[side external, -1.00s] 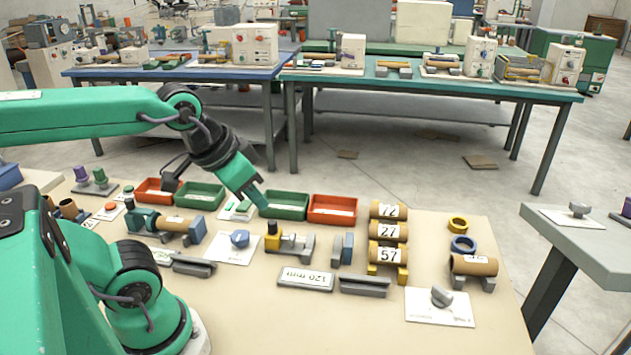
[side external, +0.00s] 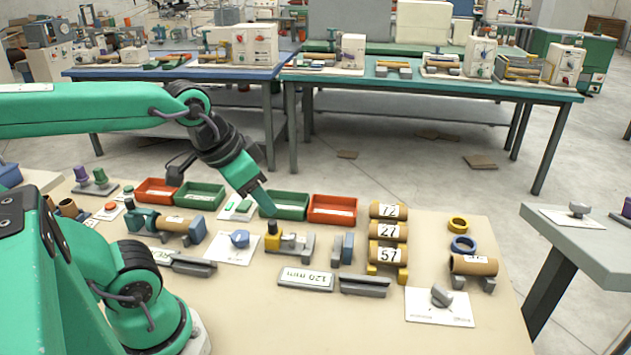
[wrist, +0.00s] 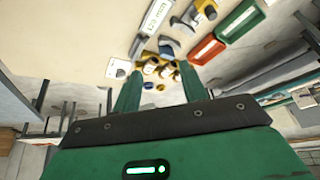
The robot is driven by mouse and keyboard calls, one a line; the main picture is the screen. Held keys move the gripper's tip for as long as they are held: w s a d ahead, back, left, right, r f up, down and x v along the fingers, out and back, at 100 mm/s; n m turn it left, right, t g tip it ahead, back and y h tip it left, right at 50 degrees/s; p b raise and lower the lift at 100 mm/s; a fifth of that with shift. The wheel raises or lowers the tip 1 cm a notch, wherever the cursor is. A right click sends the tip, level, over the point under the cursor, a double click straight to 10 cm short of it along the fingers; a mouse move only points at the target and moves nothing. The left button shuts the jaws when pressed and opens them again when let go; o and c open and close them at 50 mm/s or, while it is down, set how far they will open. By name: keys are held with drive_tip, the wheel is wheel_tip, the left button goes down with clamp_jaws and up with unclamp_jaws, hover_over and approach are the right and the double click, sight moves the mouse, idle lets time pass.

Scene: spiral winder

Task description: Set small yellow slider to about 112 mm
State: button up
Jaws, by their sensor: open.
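The small yellow slider (side external: 272,242) stands at the left end of a grey rail fixture (side external: 292,247) on the beige table. My gripper (side external: 267,210) points down and to the right, with its tips just above and slightly left of the slider in the side view, apparently not touching it. The wrist view shows my gripper (wrist: 155,85) with its two green fingers apart and nothing between them. A yellow part, probably the slider (wrist: 208,10), is at the top edge there. A plate marked 120 mm (side external: 305,279) lies in front of the fixture.
Green (side external: 284,206) and red (side external: 332,210) trays stand behind the fixture. A blue-grey block (side external: 343,249) is to its right, with numbered brown rolls (side external: 388,231) beyond. A blue knob on a white plate (side external: 239,240) is to its left.

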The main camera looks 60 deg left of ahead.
drive_tip(key=w+a+f+m+g, duration=0.3)
drive_tip(key=w+a+f+m, duration=0.1)
drive_tip(key=w+a, duration=0.2)
drive_tip(key=m+g, duration=0.2)
drive_tip(key=m, duration=0.2)
hover_over(272, 222)
drive_tip(key=f, duration=0.6)
drive_tip(key=shift+d+f, duration=0.15)
drive_tip(key=shift+d, duration=0.2)
drive_tip(key=shift+a+f, duration=0.45)
drive_tip(key=shift+f, duration=0.05)
drive_tip(key=shift+f, duration=0.15)
drive_tip(key=shift+f, duration=3.75)
clamp_jaws()
